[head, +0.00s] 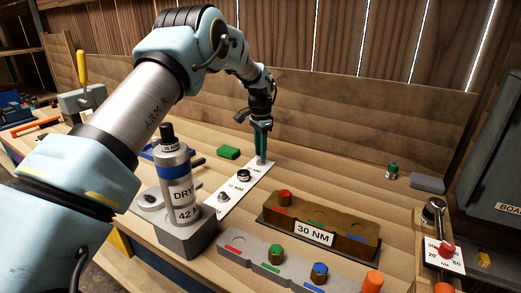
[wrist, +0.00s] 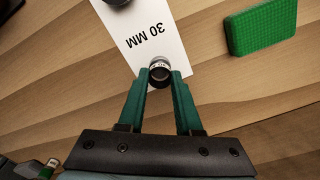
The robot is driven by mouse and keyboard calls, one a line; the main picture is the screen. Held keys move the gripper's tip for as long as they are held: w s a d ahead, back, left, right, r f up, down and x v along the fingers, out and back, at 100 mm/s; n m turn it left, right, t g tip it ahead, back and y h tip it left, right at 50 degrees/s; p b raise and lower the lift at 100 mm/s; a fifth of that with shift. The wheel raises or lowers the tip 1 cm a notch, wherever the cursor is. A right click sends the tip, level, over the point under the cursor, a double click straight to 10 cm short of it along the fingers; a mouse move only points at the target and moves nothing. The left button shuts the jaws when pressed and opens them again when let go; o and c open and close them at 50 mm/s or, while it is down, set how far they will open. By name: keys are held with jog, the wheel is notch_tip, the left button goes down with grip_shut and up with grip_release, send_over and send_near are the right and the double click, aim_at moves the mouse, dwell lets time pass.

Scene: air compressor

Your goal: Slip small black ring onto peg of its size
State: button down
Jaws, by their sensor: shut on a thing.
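My gripper (head: 261,157) points down at the far end of a white strip (head: 232,191) on the bench. In the wrist view, its green fingers (wrist: 160,80) are shut on a small round black ring (wrist: 160,68). A silvery metal part shows at the ring, at the end of the strip beside the "30 MM" label. I cannot tell how far the ring sits down around the peg there. A larger black ring (head: 243,175) sits midway along the strip, and another round metal piece (head: 223,197) is at the near end.
A green block (head: 228,152) lies left of the gripper. A dryer cylinder (head: 179,185) on a grey base stands near the strip's front. A brown "30 NM" block (head: 320,225) and a grey block with coloured caps (head: 285,262) lie to the right.

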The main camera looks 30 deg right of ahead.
jog(key=shift+f, duration=0.55)
jog(key=c, duration=0.5)
grip_release()
notch_tip(320, 180, up, 11)
jog(key=b, duration=0.3)
jog(key=shift+b, duration=0.3)
jog(key=shift+f, duration=0.1)
